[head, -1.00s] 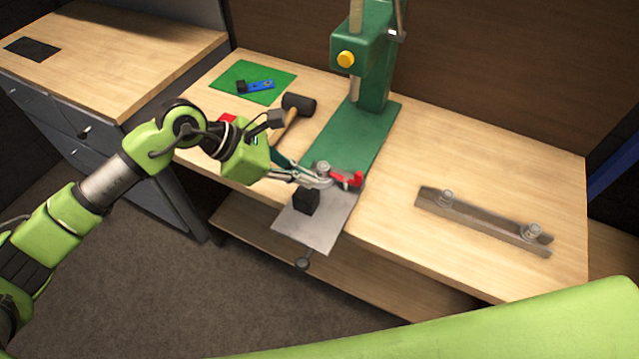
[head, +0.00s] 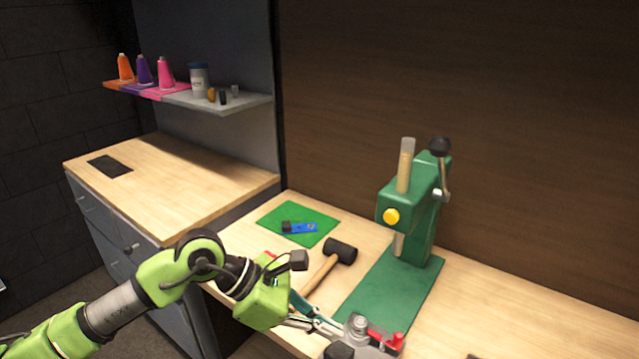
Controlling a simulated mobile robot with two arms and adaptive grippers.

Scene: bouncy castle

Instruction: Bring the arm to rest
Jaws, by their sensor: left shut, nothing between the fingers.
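My left arm reaches in from the lower left with its green gripper (head: 328,327) low over the front of the wooden bench. The gripper is shut and holds nothing. Its tips are close beside a metal clamp with a red handle (head: 384,338) at the foot of the green press (head: 411,215); I cannot tell whether they touch. A black block (head: 339,350) shows just below, cut by the bottom edge. My right gripper is out of view.
A black mallet (head: 340,251) lies just behind my gripper. A green mat (head: 285,221) with a blue part (head: 301,228) lies farther back. A side counter (head: 165,180) stands left, under a shelf (head: 215,104) with coloured cones and a cup.

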